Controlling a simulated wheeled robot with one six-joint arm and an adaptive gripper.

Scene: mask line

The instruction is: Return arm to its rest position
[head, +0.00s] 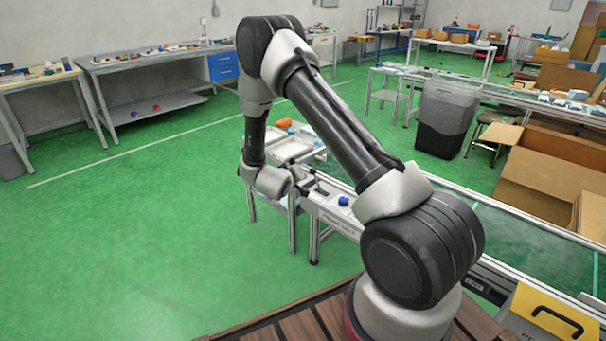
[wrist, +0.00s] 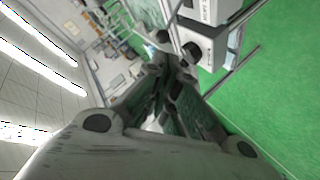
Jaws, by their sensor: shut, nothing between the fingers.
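My arm is raised and bent in the head view, with its upper link crossing the middle and its forearm hanging down at the left. My gripper (head: 312,184) is at the end of it, small and partly hidden, above the near end of the conveyor line. In the wrist view my gripper (wrist: 172,68) shows its fingers close together, with nothing seen between them. The wrist view is tilted, with ceiling lights at the left and green floor at the right.
A white tray table (head: 296,150) stands behind my forearm. A dark bin (head: 446,122) and cardboard boxes (head: 548,175) are at the right. The green floor at the left is clear.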

